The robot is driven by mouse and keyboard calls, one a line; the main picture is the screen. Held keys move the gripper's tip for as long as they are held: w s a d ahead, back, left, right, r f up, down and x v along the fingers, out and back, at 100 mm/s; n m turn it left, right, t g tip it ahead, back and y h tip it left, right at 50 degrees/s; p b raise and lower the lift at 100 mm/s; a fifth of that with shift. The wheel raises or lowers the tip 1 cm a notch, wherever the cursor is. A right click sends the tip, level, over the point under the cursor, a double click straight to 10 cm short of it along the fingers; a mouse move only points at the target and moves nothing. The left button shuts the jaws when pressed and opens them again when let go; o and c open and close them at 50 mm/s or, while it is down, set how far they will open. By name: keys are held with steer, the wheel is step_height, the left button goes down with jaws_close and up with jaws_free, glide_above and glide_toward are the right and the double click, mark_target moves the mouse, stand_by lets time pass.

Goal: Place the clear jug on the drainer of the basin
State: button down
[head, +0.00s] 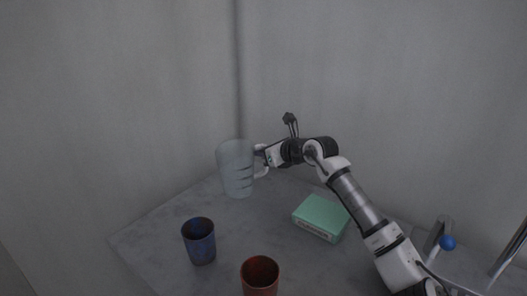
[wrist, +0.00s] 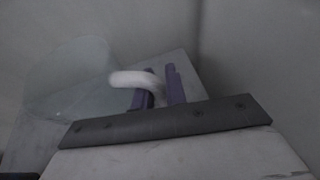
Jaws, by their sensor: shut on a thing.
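The clear jug (head: 236,169) is held near the back corner of the grey counter in the head view. It looks upright, and I cannot tell for sure whether its base is clear of the counter. My gripper (head: 263,159) is to the right of the jug and shut on its handle. In the wrist view, my gripper's fingers (wrist: 159,92) are on the pale handle (wrist: 130,78), with the see-through jug body (wrist: 75,75) to the left. A small part of the basin area may show at the right edge, but I cannot make out the drainer.
A blue cup (head: 199,241) and a rust-red cup (head: 260,276) stand at the front of the counter (head: 150,243). A green box (head: 320,217) lies below my arm. A blue knob (head: 447,242) and metal pipes (head: 507,252) are at the right. Walls close in the back.

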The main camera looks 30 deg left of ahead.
steer(key=shift+f, duration=0.2)
steer(key=c, duration=1.3)
jaws_free()
steer(key=shift+c, duration=0.2)
steer(key=shift+d, duration=0.1)
